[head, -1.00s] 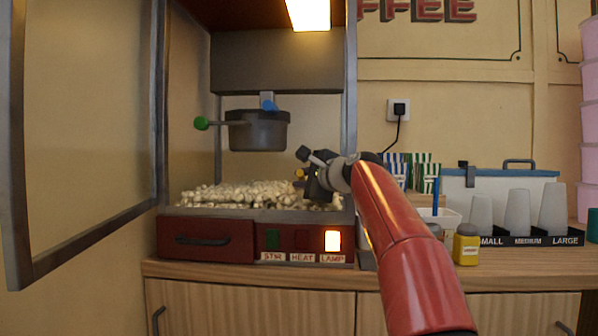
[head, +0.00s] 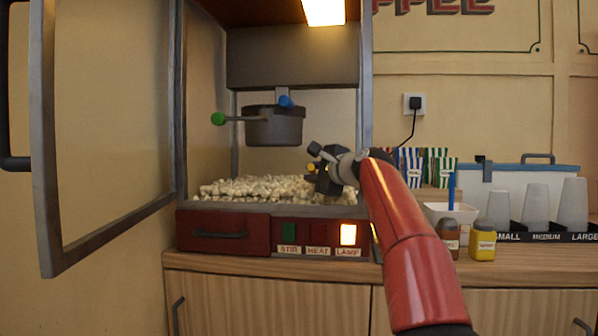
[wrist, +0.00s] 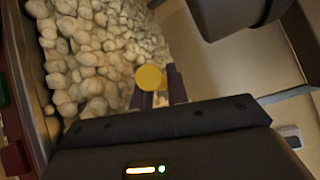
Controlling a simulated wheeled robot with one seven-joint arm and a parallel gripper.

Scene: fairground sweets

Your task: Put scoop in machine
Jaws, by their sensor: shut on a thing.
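The popcorn machine (head: 187,228) stands on the counter with its door (head: 46,150) swung open to the left. Popcorn (head: 250,188) covers its floor, also filling the left of the wrist view (wrist: 90,50). My gripper (head: 312,170) is inside the machine at the right, just above the popcorn. It is shut on a small yellow round end, seen between the fingers in the wrist view; I take this as the scoop's handle (wrist: 150,77). The rest of the scoop is hidden.
A dark kettle (head: 275,127) with a green-knobbed handle (head: 218,119) hangs above the popcorn. The machine's right post (head: 366,80) is close to my arm. A yellow jar (head: 482,243), brown jar (head: 449,232) and cups (head: 536,207) stand on the counter at right.

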